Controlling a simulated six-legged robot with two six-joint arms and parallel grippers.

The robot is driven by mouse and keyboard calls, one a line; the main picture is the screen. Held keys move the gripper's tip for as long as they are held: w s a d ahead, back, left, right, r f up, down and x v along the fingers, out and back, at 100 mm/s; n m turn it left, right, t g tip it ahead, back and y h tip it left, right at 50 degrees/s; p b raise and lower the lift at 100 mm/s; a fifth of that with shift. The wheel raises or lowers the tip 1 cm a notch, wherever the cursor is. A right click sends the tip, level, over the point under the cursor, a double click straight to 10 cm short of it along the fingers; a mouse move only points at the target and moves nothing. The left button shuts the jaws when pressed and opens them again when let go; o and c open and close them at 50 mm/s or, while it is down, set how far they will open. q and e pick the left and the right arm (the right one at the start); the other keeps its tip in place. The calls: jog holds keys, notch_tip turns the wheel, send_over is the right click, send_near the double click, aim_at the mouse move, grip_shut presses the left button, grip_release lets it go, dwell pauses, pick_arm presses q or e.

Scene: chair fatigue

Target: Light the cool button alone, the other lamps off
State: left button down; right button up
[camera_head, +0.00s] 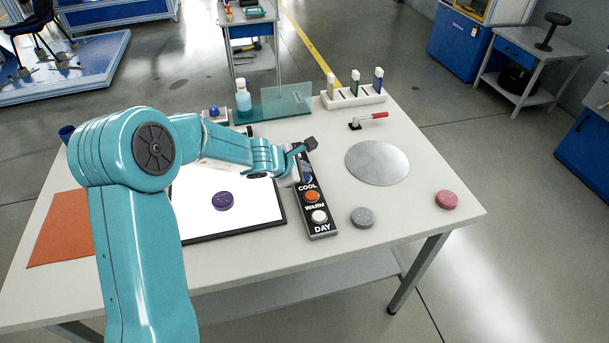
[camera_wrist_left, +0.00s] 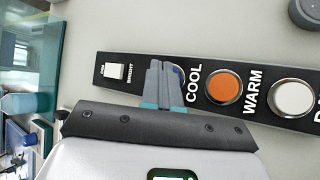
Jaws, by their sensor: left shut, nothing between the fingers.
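A dark button panel (camera_head: 323,233) lies on the table, with a blue cool button (camera_head: 308,178), an orange warm button (camera_head: 312,196) and a white day button (camera_head: 319,216). My left gripper (camera_head: 302,178) is shut and empty at the cool button. In the left wrist view its fingertips (camera_wrist_left: 166,68) cover most of the cool button (camera_wrist_left: 179,72); I cannot tell whether they touch it. The warm button (camera_wrist_left: 223,88) and day button (camera_wrist_left: 292,97) are uncovered there. A white bright switch (camera_wrist_left: 114,71) sits at the panel's end. Which lamps are lit is unclear. My right gripper is out of view.
Left of the panel is a white board (camera_head: 258,212) bearing a purple puck (camera_head: 222,201). A grey puck (camera_head: 362,217), a metal disc (camera_head: 377,163) and a pink puck (camera_head: 447,199) lie to the right. A bottle (camera_head: 243,97) and a vial rack (camera_head: 352,100) stand behind.

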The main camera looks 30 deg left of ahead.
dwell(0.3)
pick_arm(q)
jog(key=shift+f+b, duration=0.5)
jog(key=shift+b, duration=0.05)
jog(key=shift+r, duration=0.15)
jog(key=shift+r+p, duration=0.35)
jog(key=shift+p, duration=0.05)
notch_tip(320, 180, up, 6)
jog(key=p, duration=0.5)
jog(key=shift+p, duration=0.35)
